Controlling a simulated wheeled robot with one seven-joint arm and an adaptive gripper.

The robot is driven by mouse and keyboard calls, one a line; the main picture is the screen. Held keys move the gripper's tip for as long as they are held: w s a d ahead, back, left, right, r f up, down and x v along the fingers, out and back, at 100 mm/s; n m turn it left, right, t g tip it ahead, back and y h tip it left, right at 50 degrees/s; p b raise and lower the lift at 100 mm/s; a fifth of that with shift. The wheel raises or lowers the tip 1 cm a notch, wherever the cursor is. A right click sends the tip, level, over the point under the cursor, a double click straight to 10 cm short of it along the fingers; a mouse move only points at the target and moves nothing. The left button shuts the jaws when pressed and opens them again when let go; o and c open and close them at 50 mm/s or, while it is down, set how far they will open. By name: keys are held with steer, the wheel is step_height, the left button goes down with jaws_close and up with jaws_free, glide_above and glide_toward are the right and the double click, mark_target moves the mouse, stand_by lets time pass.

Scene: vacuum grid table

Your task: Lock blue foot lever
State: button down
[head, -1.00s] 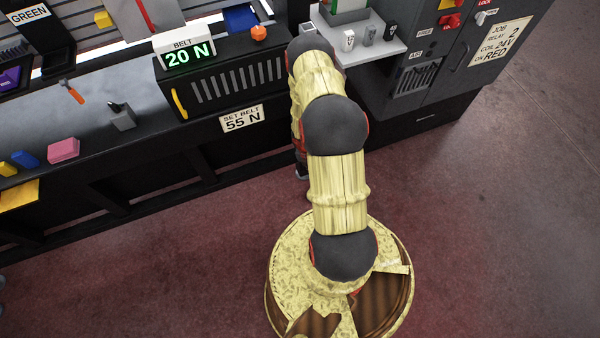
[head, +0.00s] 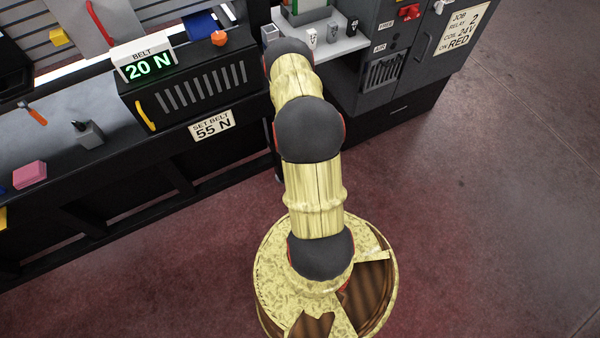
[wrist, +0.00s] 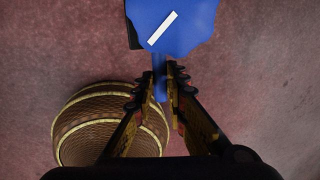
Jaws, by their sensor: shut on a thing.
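The blue foot lever (wrist: 175,28) shows at the top of the wrist view, a broad blue plate with a white stripe and a narrow blue stem below it. My gripper (wrist: 162,80) is shut on the narrow stem, one finger on each side. The plate extends beyond the fingertips. In the head view my arm hides the gripper, and I cannot make out the lever there.
The dark bench carries a belt box reading 20 N (head: 147,66) and a sign reading SET BELT 55 N (head: 212,126). A grey cabinet (head: 425,60) stands to the right of my arm. The reddish floor (head: 480,210) at the right is clear.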

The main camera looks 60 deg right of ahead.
steer(key=shift+d, duration=0.1)
stand_by(0.3)
steer(key=c, duration=1.8)
jaws_free()
step_height(320, 180, up, 12)
steer(key=w+a, duration=0.1)
steer(key=a, duration=0.1)
steer(key=shift+w, duration=0.15)
steer(key=shift+f, duration=0.1)
